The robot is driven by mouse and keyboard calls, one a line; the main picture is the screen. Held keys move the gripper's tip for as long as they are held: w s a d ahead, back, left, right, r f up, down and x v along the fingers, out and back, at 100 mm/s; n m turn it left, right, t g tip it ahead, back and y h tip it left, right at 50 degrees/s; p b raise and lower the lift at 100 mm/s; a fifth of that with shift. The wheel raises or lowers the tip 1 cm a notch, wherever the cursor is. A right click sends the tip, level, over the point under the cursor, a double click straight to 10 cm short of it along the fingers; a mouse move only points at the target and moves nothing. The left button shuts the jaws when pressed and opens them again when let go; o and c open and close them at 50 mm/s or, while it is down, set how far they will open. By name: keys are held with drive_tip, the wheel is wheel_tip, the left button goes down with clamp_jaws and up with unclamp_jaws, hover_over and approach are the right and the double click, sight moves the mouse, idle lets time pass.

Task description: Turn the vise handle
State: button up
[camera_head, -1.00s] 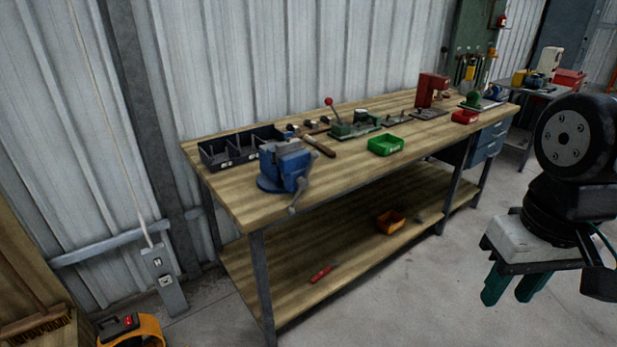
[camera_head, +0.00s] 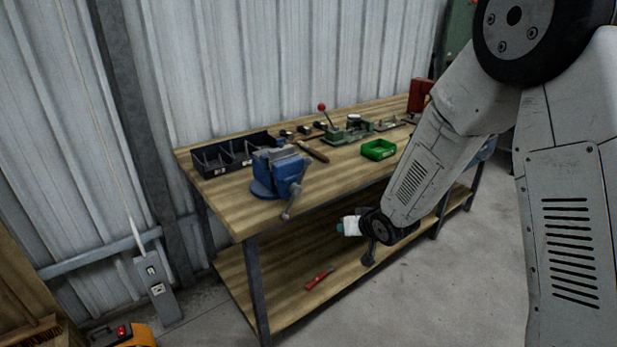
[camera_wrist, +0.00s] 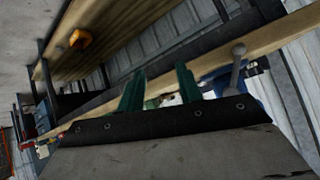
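The blue vise (camera_head: 276,174) stands on the near left corner of the wooden workbench (camera_head: 222,208). Its grey handle (camera_head: 291,203) hangs at the front with a round knob at its end. My gripper (camera_head: 340,228) is out in front of the bench's front edge, right of the handle and lower, apart from it. In the wrist view my gripper (camera_wrist: 160,70) shows two green fingers spread with nothing between them. There the handle (camera_wrist: 238,58) is right of the fingers, with part of the blue vise (camera_wrist: 250,90) behind it, partly hidden by the gripper body.
A black divided bin (camera_head: 232,153), a hammer (camera_head: 312,152), a green tray (camera_head: 379,150) and a red-knobbed press (camera_head: 340,130) are on the bench. A red tool (camera_head: 319,278) lies on the lower shelf (camera_head: 290,300). Floor in front is clear.

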drive_tip(key=w+a+r+t+y, duration=0.3)
drive_tip(key=w+a, duration=0.1)
drive_tip(key=t+y, duration=0.3)
drive_tip(key=y, duration=0.1)
approach(305, 174)
drive_tip(key=x, duration=0.8)
drive_tip(key=shift+w, duration=0.15)
clamp_jaws()
